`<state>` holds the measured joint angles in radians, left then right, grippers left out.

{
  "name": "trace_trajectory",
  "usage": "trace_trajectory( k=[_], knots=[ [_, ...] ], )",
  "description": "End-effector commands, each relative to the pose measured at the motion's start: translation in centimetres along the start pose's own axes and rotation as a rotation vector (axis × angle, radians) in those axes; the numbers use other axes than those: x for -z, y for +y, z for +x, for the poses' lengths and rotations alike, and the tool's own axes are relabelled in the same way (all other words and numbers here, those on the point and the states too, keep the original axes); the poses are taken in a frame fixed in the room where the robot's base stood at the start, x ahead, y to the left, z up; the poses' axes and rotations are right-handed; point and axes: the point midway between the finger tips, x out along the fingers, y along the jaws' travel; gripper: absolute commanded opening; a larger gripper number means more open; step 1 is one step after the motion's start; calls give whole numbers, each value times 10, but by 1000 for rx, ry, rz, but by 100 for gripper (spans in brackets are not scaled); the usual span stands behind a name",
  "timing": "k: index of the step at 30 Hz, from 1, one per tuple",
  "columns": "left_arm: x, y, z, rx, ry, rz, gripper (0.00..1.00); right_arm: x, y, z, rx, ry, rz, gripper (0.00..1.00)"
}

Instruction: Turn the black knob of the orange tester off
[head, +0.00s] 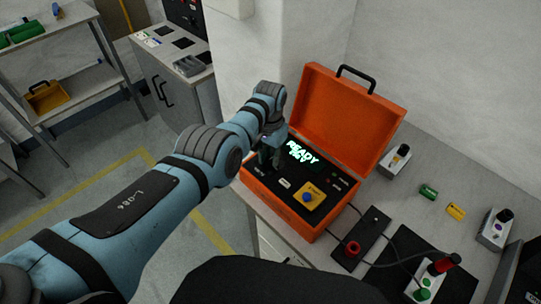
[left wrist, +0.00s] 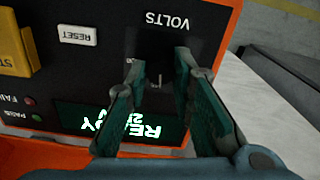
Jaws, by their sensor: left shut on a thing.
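The orange tester (head: 345,118) stands open on the bench, its lid raised at the back. Its lit display (head: 301,151) reads READY, with a smaller line under it that I cannot fully read. My left gripper (head: 268,157) is down at the left part of the panel. In the left wrist view, the left gripper (left wrist: 159,62) has its fingers on either side of the black knob (left wrist: 160,74), by the VOLTS label, and is shut on it. The knob is dark and its setting is unclear. In the head view my gripper hides it. My right gripper is not in view.
The panel also has a blue button on a yellow plate (head: 309,196) and a white RESET button (left wrist: 77,35). A black plate with a red ring (head: 352,248), cables and a red-and-green button box (head: 430,278) lie to the right. A small switch box (head: 396,161) stands beside the lid.

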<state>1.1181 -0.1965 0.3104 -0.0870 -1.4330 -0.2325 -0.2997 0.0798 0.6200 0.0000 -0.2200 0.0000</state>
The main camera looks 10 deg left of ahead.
Motion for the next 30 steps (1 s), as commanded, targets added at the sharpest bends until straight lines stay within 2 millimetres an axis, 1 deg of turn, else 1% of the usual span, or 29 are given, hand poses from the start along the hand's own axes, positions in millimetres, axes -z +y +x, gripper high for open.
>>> trace_trajectory(
  k=[1,30],
  knots=[
    [-4,2,4,-5,-14,-39,0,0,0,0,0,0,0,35],
    [-5,3,5,1,-18,-958,0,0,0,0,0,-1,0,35]
  ],
)
